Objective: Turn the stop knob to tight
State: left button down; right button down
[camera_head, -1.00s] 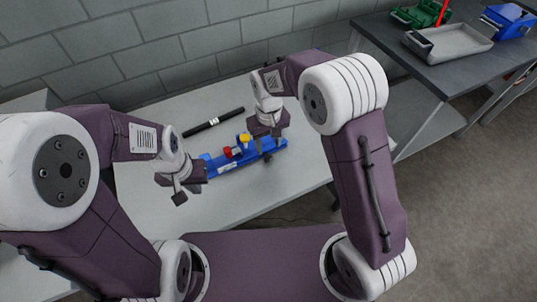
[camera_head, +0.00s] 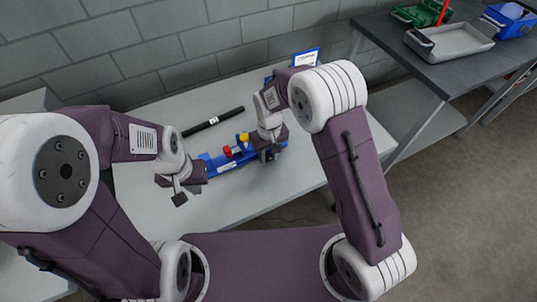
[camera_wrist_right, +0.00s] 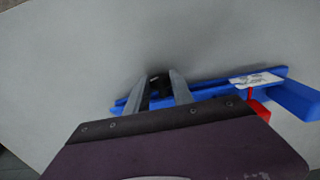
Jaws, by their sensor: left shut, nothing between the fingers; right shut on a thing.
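A blue crimper fixture (camera_head: 222,166) lies on the pale table, with a red knob (camera_head: 228,151) and a yellow knob (camera_head: 244,138) on it. In the right wrist view the blue fixture (camera_wrist_right: 215,90) shows its white label and a red part (camera_wrist_right: 259,110). My right gripper (camera_head: 270,156) is at the fixture's right end; its fingers (camera_wrist_right: 158,90) are shut on a small black knob (camera_wrist_right: 159,82), mostly hidden between them. The knob's setting cannot be read. My left gripper (camera_head: 178,196) is shut and empty, near the fixture's left end.
A black bar (camera_head: 213,122) with a white label lies behind the fixture on the table (camera_head: 255,198). A small blue-framed sign (camera_head: 306,58) stands at the back. A darker bench at right holds a grey tray (camera_head: 450,44), a green box and a blue box.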

jog(key=shift+d+r+y+p, duration=0.1)
jog(key=shift+d+y+p, duration=0.05)
jog(key=shift+y+p, duration=0.15)
jog(key=shift+g+y, duration=0.3)
jog(key=shift+w+d+f+y, duration=0.1)
jog(key=shift+f+y, duration=0.1)
jog(key=shift+y, duration=0.5)
jog(key=c, duration=1.1)
grip_release()
jog(key=shift+r, duration=0.1)
